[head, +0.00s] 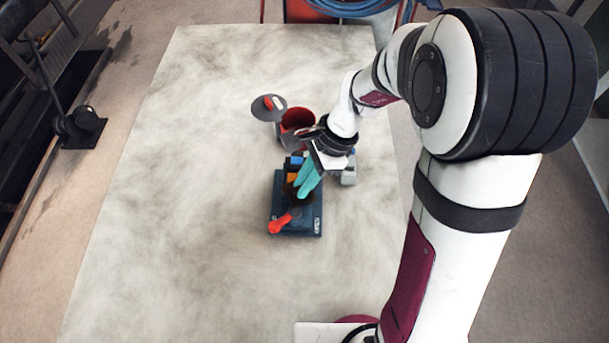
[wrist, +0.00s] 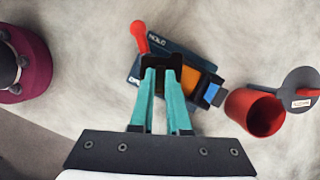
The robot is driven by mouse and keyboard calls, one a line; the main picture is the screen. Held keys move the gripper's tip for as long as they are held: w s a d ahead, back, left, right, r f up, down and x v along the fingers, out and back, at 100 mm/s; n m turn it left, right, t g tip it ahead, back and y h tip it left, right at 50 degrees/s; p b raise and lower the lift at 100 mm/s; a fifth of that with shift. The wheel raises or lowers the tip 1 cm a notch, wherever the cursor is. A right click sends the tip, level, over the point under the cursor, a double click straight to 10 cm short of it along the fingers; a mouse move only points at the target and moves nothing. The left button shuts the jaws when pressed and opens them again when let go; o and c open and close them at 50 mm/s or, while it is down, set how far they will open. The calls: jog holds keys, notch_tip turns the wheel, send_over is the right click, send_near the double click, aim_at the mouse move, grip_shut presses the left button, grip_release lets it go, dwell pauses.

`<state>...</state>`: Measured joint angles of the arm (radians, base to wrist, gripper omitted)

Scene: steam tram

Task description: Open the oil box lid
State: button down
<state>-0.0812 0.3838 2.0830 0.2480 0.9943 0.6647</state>
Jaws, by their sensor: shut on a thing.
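A red round pot (head: 297,121) stands behind the dark blue unit. A grey round lid (head: 269,107) with a red handle and a pale label is tilted up at the pot's left, leaving its mouth uncovered. In the wrist view the pot (wrist: 255,112) and lid (wrist: 302,92) are at the right, well apart from my fingers. I cannot tell for sure that this pot is the oil box. My gripper (head: 299,194), with teal fingers, points down at the dark blue unit. In the wrist view its fingertips (wrist: 161,72) close on a dark part (wrist: 162,61), partly hidden.
The dark blue unit (head: 304,229) carries a red lever (head: 280,223) at its near side. An orange block (wrist: 199,80) and a blue block (wrist: 213,94) sit beside my fingers. A grey piece (head: 349,176) stands right of my gripper. The pale table's left side is clear.

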jog(key=shift+s+a+m+t, duration=0.15)
jog(key=shift+s+m+t, duration=0.25)
jog(key=shift+m, duration=0.6)
jog(key=c, duration=0.9)
grip_release()
jog(key=v, duration=1.6)
jog(key=s+f+n, duration=0.1)
jog(key=s+n, duration=0.2)
jog(key=s, duration=0.3)
jog(key=s+d+f+n+h, duration=0.1)
jog(key=s+f+n, duration=0.1)
jog(key=s+n, duration=0.2)
jog(key=s+d+f+n+h, duration=0.1)
jog(key=s+f+n, duration=0.1)
jog(key=s, duration=0.6)
jog(key=shift+s+n+t, duration=0.15)
jog(key=shift+n+t, duration=0.15)
jog(key=shift+n, duration=0.5)
